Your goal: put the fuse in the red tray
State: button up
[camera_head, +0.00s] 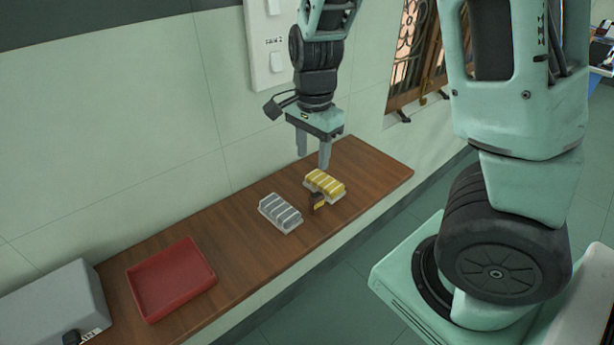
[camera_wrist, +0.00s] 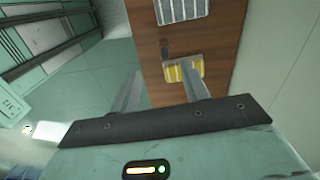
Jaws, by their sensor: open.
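The red tray (camera_head: 172,279) lies on the left part of the wooden bench in the head view and looks empty. A small dark piece with some yellow (camera_head: 316,201) stands beside the near-left edge of a white holder with yellow rows (camera_head: 324,184); it may be the fuse, but it is too small to be sure. In the wrist view the dark piece (camera_wrist: 165,47) shows beside the yellow holder (camera_wrist: 184,71). My gripper (camera_head: 313,161) is open and empty, pointing down above the bench near the yellow holder. Its fingers (camera_wrist: 161,86) show apart in the wrist view.
A white holder with grey rows (camera_head: 281,213) sits left of the yellow one. A grey box (camera_head: 57,305) stands at the bench's left end. The wall (camera_head: 150,130) runs along the back. Bare wood (camera_head: 225,233) lies between tray and holders.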

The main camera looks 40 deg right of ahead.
aim_at(316, 195)
jog(key=shift+m, duration=0.5)
jog(key=f, duration=0.3)
jog(key=d+f+b, duration=0.1)
jog(key=f, duration=0.3)
jog(key=w+f, duration=0.1)
jog(key=f, duration=0.3)
jog(key=shift+d+f+b, duration=0.2)
jog(key=shift+d+b, duration=0.1)
jog(key=shift+d, duration=0.1)
jog(key=shift+s+d+f, duration=0.1)
jog(key=shift+f, duration=2.8)
grip_shut()
